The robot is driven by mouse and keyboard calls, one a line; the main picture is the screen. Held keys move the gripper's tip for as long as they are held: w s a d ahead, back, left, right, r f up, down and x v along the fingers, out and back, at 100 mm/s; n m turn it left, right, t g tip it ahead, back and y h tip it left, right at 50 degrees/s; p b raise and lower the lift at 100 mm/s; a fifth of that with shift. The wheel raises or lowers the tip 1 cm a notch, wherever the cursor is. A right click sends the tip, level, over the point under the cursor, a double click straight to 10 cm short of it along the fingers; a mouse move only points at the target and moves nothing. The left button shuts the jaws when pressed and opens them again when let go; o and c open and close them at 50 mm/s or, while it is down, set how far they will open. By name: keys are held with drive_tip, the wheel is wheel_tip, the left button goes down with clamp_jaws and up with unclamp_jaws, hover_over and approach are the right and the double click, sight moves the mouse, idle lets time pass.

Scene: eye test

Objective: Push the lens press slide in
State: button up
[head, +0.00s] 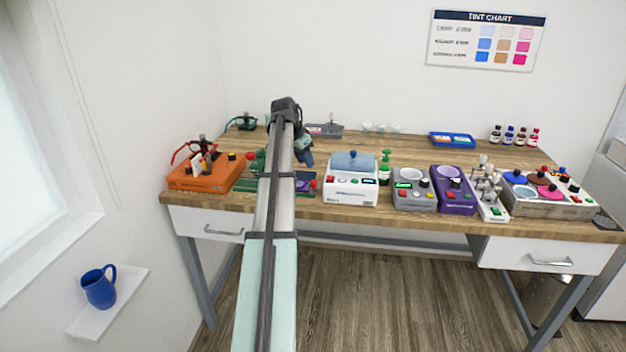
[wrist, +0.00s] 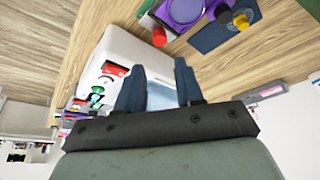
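My gripper (wrist: 159,68) is open, its two dark blue fingers apart with nothing clearly held between them. In the head view my gripper (head: 305,158) hangs over the table, left of the white machine. Beside and partly behind my arm is a low device with a purple part (head: 305,186), a red knob and green parts. In the wrist view its purple part (wrist: 186,10) is at the top edge, beyond the fingertips. It may be the lens press, but I cannot tell for sure. My arm hides much of it, and I cannot make out its slide.
The white machine (head: 350,190) with a blue lid stands close on the right; its white body (wrist: 125,50) is near my fingers. An orange device (head: 205,176) with red cables stands left. Grey (head: 414,198) and purple (head: 455,198) devices stand further right. The wooden tabletop (head: 410,150) behind is partly clear.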

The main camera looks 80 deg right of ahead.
sight(314, 181)
drive_tip(key=x, duration=1)
drive_tip(key=shift+d+f, duration=0.1)
clamp_jaws()
drive_tip(key=shift+w, duration=0.1)
